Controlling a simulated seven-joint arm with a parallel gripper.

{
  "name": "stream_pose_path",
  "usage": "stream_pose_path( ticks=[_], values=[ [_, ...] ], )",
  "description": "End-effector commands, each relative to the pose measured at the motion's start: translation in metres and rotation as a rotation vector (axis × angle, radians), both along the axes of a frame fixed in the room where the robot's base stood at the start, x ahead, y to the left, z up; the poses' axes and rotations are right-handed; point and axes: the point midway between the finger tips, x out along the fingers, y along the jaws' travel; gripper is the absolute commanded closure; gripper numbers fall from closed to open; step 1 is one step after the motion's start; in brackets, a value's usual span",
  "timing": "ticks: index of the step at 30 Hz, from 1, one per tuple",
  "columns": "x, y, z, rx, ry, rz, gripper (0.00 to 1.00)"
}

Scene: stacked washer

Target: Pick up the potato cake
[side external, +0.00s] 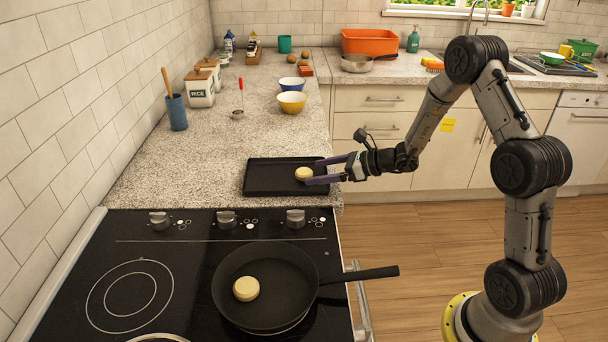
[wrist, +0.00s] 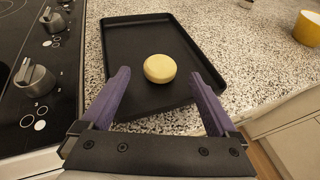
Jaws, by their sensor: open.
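A round pale-yellow potato cake (side external: 303,173) lies on a black tray (side external: 262,177) on the counter. In the wrist view the fingertips (wrist: 163,75) stand apart on either side of the cake, with gaps between. A second similar cake (side external: 246,288) lies in the black frying pan (side external: 263,262) on the stove.
The stove (side external: 130,240) with knobs lies in front of the tray. A yellow bowl (side external: 291,103), a blue bowl (side external: 291,84), a blue utensil cup (side external: 176,112) and a ladle (side external: 239,114) stand farther back. The counter left of the tray is clear.

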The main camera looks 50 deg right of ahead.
Motion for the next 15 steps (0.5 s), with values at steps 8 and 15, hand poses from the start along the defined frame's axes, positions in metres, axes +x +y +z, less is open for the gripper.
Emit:
stream_pose_path(
  ticks=[8,15],
  values=[
    [0.020,0.009,-0.008,0.000,-0.001,0.000,0.06],
    [0.020,0.009,-0.008,0.000,-0.001,0.000,0.17]
  ],
)
